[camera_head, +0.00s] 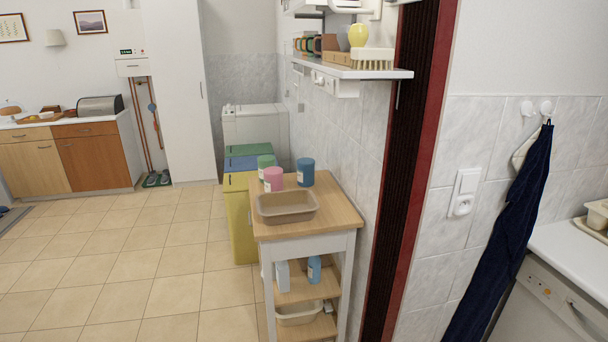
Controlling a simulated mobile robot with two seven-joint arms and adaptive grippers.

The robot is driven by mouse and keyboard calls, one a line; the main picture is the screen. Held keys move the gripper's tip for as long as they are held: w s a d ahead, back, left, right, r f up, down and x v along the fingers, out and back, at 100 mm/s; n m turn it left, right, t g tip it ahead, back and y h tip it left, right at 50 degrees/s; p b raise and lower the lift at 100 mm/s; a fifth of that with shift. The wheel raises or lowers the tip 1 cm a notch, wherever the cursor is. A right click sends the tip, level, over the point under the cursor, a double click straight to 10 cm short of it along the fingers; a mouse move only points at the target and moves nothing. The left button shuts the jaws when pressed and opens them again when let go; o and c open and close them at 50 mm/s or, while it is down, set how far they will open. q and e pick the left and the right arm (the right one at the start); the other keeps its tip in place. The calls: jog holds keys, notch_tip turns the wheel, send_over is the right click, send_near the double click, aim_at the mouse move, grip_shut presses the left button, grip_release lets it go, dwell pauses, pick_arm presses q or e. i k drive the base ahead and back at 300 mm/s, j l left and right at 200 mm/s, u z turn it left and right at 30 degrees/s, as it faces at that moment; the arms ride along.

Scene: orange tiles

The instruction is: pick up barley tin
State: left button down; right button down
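Three tins stand at the back of a small wooden-topped trolley (330,217) in the head view. One is green (264,162), one is pink (273,179) and one is blue (305,172). The pink tin stands in front of the green one and partly covers it. Their labels are too small to read, so I cannot tell which is the barley tin. Neither of my grippers is in view.
A beige tray (287,206) sits on the trolley top in front of the tins. Bins (241,220) stand close behind the trolley. A wall shelf (352,70) hangs above. Tiled floor (130,270) is clear to the left. A dark cloth (512,235) hangs at right.

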aim_at(305, 168)
jog(key=i+j+u, duration=0.3)
jog(key=u, duration=0.15)
jog(key=i+j+u, duration=0.15)
jog(key=i+u, duration=0.75)
jog(key=i+j, duration=0.15)
jog(key=i, duration=0.5)
jog(key=i+j, duration=0.15)
jog(key=i, duration=0.45)
jog(key=i+z, duration=0.25)
jog(key=z, duration=0.2)
jog(key=i+j+z, duration=0.1)
jog(key=z, duration=0.35)
jog(key=i+j+z, duration=0.2)
jog(key=z, duration=0.25)
jog(key=i+j+z, duration=0.1)
jog(key=z, duration=0.35)
jog(key=i+j+z, duration=0.15)
jog(key=z, duration=0.35)
jog(key=i+j+z, duration=0.2)
jog(key=z, duration=0.25)
jog(key=i+j+z, duration=0.1)
jog(key=z, duration=0.3)
jog(key=i+j+z, duration=0.1)
jog(key=j+z, duration=0.15)
jog(key=z, duration=0.2)
jog(key=i+j+z, duration=0.1)
jog(key=z, duration=0.3)
jog(key=k+j, duration=0.05)
jog(key=j, duration=0.05)
